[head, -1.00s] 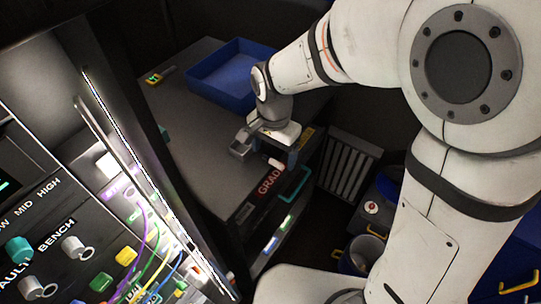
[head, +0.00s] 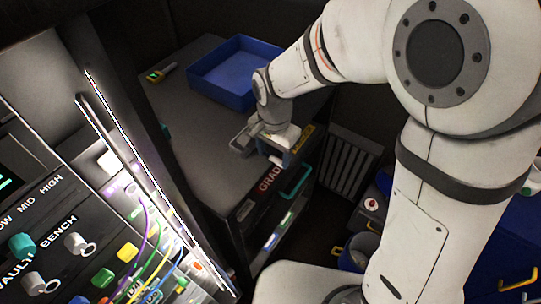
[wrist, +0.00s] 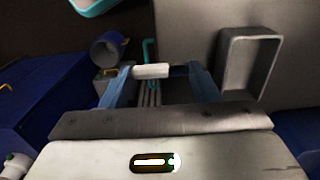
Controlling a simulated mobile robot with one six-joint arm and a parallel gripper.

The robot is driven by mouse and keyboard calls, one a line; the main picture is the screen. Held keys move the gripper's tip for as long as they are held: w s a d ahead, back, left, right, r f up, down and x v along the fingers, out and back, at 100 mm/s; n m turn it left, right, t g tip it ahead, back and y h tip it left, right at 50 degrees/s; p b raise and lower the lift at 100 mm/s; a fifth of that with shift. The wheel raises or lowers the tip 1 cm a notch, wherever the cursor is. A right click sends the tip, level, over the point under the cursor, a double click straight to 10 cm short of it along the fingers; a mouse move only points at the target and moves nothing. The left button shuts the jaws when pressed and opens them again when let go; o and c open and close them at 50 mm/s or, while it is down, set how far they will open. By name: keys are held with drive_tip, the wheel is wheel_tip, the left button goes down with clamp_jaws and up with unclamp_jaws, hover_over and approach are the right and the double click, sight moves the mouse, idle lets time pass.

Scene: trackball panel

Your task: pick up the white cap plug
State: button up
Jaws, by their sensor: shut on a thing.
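The white cap plug (wrist: 151,71) is a short white cylinder, lying crosswise between the blue fingertips of my gripper (wrist: 157,73) in the wrist view. The fingers are shut on its two ends. In the head view my gripper (head: 277,158) is at the front edge of the dark bench, near the red GRAD label. The plug (head: 276,160) shows there as a small white bit, partly hidden by the gripper. I cannot tell whether it touches the bench.
A grey hollow block (head: 243,139) lies on the bench just left of my gripper; it also shows in the wrist view (wrist: 250,62). A blue tray (head: 219,91) stands at the back. The lit control panel (head: 75,215) with knobs and cables is at left. The middle bench top is clear.

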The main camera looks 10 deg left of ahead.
sight(274, 157)
wheel_tip(274, 157, up, 10)
drive_tip(key=shift+r+b, duration=0.1)
drive_tip(key=shift+b, duration=0.5)
drive_tip(key=shift+c, duration=0.2)
drive_tip(key=shift+d, duration=0.1)
